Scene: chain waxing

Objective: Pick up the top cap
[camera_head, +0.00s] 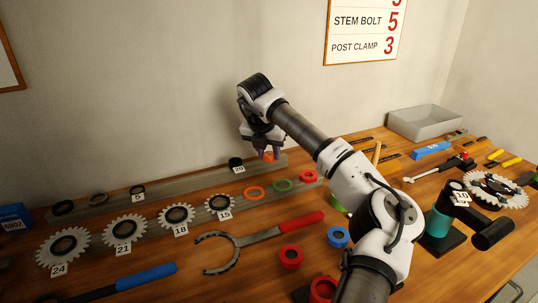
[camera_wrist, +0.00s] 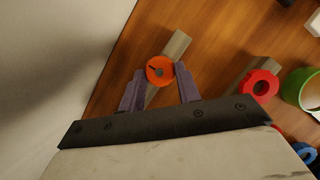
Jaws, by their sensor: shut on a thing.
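The orange round cap (camera_wrist: 158,66), with a dark slot near its middle, is the thing I take for the top cap. In the wrist view it sits between the two fingertips of my gripper (camera_wrist: 160,78), which is shut on it. In the head view the orange cap (camera_head: 269,156) shows just under my gripper (camera_head: 263,150), at the right end of the back grey rail (camera_head: 215,174). I cannot tell whether the cap still touches the rail. My fingers and wrist hide part of it in the head view.
A black ring with a number tag (camera_head: 236,164) stands just left on the same rail. The front rail holds toothed gears (camera_head: 177,216), orange and green rings, and a red ring (camera_head: 308,176). A red-handled wrench (camera_head: 250,240) lies in front. The wall is close behind.

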